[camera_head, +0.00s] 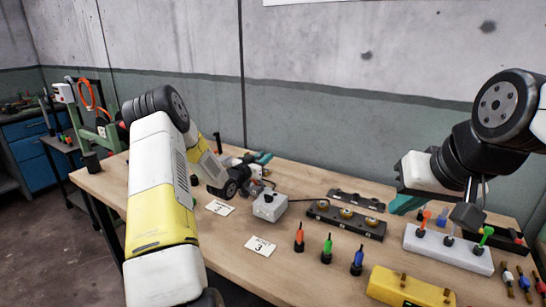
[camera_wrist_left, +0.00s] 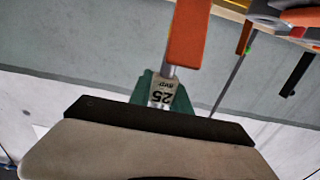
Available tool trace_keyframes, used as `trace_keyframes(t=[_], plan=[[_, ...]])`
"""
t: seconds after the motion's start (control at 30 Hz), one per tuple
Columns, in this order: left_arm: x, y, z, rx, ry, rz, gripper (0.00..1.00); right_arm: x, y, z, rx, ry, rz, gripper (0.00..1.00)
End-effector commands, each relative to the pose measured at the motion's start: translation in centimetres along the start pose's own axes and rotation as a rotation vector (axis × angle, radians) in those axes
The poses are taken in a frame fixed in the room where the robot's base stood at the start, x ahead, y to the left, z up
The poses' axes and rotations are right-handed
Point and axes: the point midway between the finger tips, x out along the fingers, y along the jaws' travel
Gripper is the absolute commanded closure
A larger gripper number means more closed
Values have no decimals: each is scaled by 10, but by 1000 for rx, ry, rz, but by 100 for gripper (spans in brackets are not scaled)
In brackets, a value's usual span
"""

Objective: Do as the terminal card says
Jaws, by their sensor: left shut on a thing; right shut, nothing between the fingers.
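My left gripper (camera_head: 264,170) is over the back of the table, partly hidden by its own arm. In the left wrist view its teal fingers (camera_wrist_left: 162,92) are shut on an orange-handled piece (camera_wrist_left: 187,38) with a grey shank and a label reading 25. Two white cards lie on the table: the front card (camera_head: 261,247) shows a 3, the other (camera_head: 220,208) is too small to read.
A grey box (camera_head: 269,207) with a cable stands by a black block with brass terminals (camera_head: 345,226). Orange (camera_head: 299,239), green (camera_head: 327,248) and blue (camera_head: 357,262) pieces stand in front. A yellow case (camera_head: 410,289) is at the front right. Free tabletop lies at front left.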

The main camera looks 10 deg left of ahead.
Motion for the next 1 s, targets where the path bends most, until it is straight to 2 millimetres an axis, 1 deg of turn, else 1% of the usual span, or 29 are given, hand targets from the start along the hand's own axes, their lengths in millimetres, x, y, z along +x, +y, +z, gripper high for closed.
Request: trace_keyframes(t=[0.53,0.57,0.6,0.67,0.7,1.0], plan=[[0,0,13,0,1,0,100,0,0,0,0,0,0,100],[0,0,13,0,2,0,73,0,0,0,0,0,0,100],[0,0,13,0,2,0,65,0,0,0,0,0,0,100],[0,0,13,0,1,0,53,0,0,0,0,0,0,100],[0,0,13,0,1,0,51,0,0,0,0,0,0,100],[-2,0,14,0,0,0,51,0,0,0,0,0,0,100]])
